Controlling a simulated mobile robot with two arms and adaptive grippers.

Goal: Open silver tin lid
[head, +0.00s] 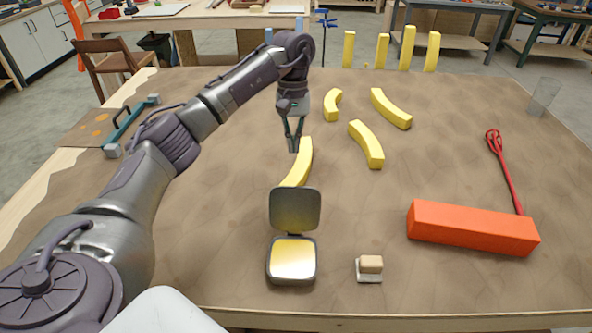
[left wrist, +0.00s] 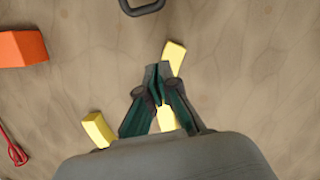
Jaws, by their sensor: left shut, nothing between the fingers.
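The silver tin (head: 292,260) stands near the front of the table, with a yellow-gold inside showing. Its lid (head: 295,209) is open and stands up at the tin's far edge. My left gripper (head: 293,149) points down behind the lid, apart from it, close to a curved yellow piece (head: 300,163). Its fingers are together and empty; they also show in the left wrist view (left wrist: 158,72). A dark rounded rim, cut off at the top of that view, appears to be part of the tin. My right gripper is out of view.
An orange block (head: 472,228) and a red utensil (head: 508,172) lie at the right. A small tan-and-white block (head: 370,267) sits right of the tin. Several yellow pieces (head: 367,144) lie or stand farther back. A clear glass (head: 543,96) stands at the far right.

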